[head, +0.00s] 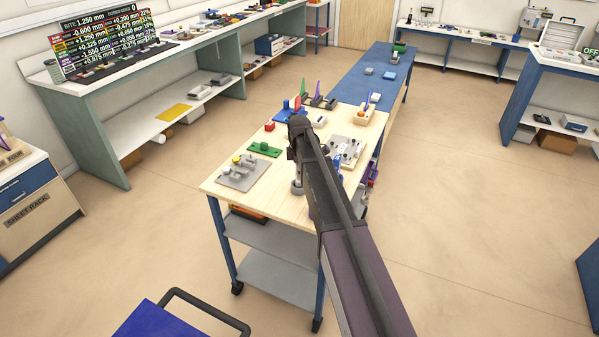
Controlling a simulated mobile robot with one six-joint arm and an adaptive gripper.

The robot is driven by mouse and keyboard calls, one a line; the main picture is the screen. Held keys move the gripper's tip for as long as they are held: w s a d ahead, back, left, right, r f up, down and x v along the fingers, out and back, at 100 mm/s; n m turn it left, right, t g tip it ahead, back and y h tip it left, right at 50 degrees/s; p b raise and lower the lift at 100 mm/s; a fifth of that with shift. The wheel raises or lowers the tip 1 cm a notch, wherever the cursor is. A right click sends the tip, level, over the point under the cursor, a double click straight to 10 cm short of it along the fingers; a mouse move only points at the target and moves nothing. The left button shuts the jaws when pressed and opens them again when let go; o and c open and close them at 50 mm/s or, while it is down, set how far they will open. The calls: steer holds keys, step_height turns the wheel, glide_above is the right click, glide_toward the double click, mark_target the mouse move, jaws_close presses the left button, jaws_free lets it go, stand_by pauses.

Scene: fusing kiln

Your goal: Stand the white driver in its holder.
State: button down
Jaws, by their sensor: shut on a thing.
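My gripper (292,154) is a small dark shape over the wooden table, largely hidden behind my own dark arm. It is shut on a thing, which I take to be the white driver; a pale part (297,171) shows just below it. A small grey round piece (297,188) is under that, at the tabletop by the arm's left edge. I cannot tell whether this grey piece is the holder, or whether the pale part touches it.
The wooden tabletop (222,187) carries a grey fixture plate (238,178) and a green block plate (265,149) on the left. A grey plate with fittings (354,146) lies right of my arm. Several coloured pieces stand at the back. A blue-topped bench (345,88) adjoins behind.

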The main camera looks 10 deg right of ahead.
steer(key=shift+f+b, duration=0.3)
steer(key=shift+f, duration=0.05)
steer(key=shift+c, duration=0.8)
jaws_free()
steer(key=shift+r, duration=0.25)
